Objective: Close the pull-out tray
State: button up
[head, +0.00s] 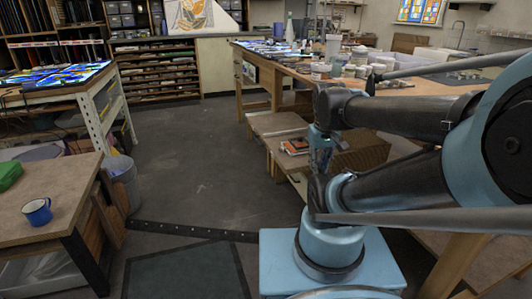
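A flat wooden pull-out tray (275,124) juts from under the long workbench (424,88), into the aisle at the middle of the head view. Its near right part is hidden behind my arm. My arm reaches in from the right, and its outer links hang in front of the bench's lower part. I cannot make out my gripper's fingers among the dark parts there, nor whether they touch anything.
Jars (320,71) crowd the bench top. The aisle floor (190,150) is clear.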

jog(key=w+a+r+n, duration=0.1)
jog(key=w+n, duration=0.1)
jog(key=w, duration=0.1)
jog(key=w+a+r+n, duration=0.1)
jog(key=w, duration=0.2)
jog(key=w+a+r+n, duration=0.1)
jog(key=w+r+n, duration=0.1)
jog(key=w, duration=0.1)
jog(key=shift+w+n+g+h, duration=0.3)
jog(key=shift+w+h, duration=0.1)
grip_shut()
jog(key=w+a+f+n+h, duration=0.1)
jog(key=w+a+f+n, duration=0.2)
jog(key=w+a+n, duration=0.35)
jog(key=w+a+f+n+h, duration=0.1)
jog(key=w+a+f+n, duration=0.25)
jog(key=w+a, duration=0.45)
jog(key=w+a+f+n+h, duration=0.1)
jog(key=w+a+f+n, duration=0.25)
jog(key=w+a, duration=0.35)
jog(key=w+d+f, duration=0.3)
jog(key=d+f, duration=0.5)
jog(key=f, duration=0.1)
jog(key=shift+w, duration=0.2)
jog(key=shift+d, duration=0.15)
